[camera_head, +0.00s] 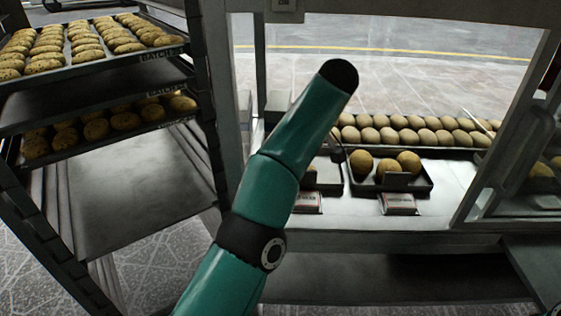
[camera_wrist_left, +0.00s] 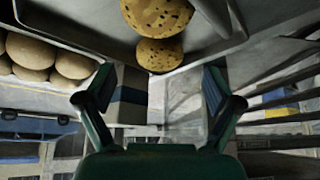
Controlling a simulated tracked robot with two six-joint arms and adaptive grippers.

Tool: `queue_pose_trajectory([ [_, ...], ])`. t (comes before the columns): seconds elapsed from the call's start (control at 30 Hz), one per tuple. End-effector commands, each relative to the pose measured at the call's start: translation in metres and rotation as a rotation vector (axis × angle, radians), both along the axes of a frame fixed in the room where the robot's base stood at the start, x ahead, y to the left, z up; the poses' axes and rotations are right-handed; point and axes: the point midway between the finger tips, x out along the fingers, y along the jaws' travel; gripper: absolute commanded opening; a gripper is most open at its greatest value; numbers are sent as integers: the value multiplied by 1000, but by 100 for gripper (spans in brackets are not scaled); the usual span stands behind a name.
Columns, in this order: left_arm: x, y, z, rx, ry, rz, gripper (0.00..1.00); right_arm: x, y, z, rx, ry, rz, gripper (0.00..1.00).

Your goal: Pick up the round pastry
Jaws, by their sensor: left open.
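Round golden speckled pastries (camera_head: 385,168) sit in a small dark tray (camera_head: 425,187) on the counter in the head view. In the left wrist view, two speckled round pastries, a nearer one (camera_wrist_left: 160,53) and another (camera_wrist_left: 158,15), lie on a grey tray (camera_wrist_left: 75,22) at the top. My left gripper (camera_wrist_left: 158,73) is open, with its two fingers spread on either side below the nearer pastry and nothing between them. My teal left arm crosses the middle of the head view, and its gripper is not clearly visible there. My right gripper is not in view.
A rack at the left holds an upper tray (camera_head: 97,58) of oblong pastries and a lower tray (camera_head: 60,150) of rounder ones. Rows of smooth buns (camera_head: 420,130) lie behind the small tray. Price cards (camera_head: 398,204) stand in front. A window frame post (camera_head: 500,140) rises at right.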

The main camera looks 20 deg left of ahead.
Motion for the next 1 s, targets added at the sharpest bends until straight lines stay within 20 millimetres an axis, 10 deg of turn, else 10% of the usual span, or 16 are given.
queue_pose_trajectory([
  [0.6, 16, 22, -38, 1, 4, 0, 89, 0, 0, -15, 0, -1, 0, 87],
  [1.0, 16, 22, -37, 1, 3, -1, 27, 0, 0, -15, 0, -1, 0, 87],
])
